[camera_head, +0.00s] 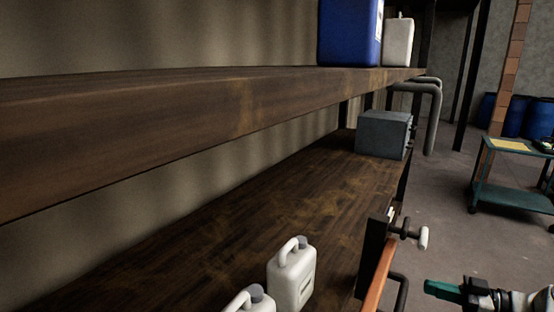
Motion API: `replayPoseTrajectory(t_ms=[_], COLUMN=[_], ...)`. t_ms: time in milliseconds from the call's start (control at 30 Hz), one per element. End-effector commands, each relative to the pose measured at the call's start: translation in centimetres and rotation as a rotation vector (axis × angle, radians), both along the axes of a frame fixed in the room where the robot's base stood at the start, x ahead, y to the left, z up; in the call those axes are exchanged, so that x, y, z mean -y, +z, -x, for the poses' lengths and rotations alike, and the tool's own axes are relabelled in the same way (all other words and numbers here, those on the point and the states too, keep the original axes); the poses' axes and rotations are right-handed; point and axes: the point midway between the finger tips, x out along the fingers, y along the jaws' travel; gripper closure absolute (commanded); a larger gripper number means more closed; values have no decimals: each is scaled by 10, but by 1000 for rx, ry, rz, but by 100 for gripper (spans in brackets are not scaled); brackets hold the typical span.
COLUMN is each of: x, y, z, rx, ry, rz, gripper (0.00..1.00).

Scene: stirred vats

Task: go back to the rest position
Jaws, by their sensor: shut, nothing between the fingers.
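My gripper (432,288) shows at the bottom right, with green-teal fingers pointing left and a dark body behind them. Its fingers are shut with nothing between them. Part of my pale arm (520,302) runs off the lower right edge. The gripper is in the open space to the right of the wooden shelf unit, apart from the lower shelf board (215,230).
Two white canisters (291,273) stand at the lower shelf's near end, one cut off. A grey box (383,135) sits farther back. A thick upper board (130,120) carries a blue container (348,30). A handle (408,232) juts near my gripper. A green cart (510,197) stands right.

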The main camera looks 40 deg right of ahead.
Motion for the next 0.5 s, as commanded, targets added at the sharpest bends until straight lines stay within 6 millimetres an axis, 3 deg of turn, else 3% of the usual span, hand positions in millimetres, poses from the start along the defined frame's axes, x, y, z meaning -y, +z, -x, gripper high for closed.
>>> replayPoseTrajectory(t_ms=[267,367,500], x=[-50,-78,-134], y=[-41,-63,-101], z=[-25,-34,-42], rx=[-186,-292,-500], ry=[49,71,100], rz=[-58,-81,-105], gripper=[100,100,100])
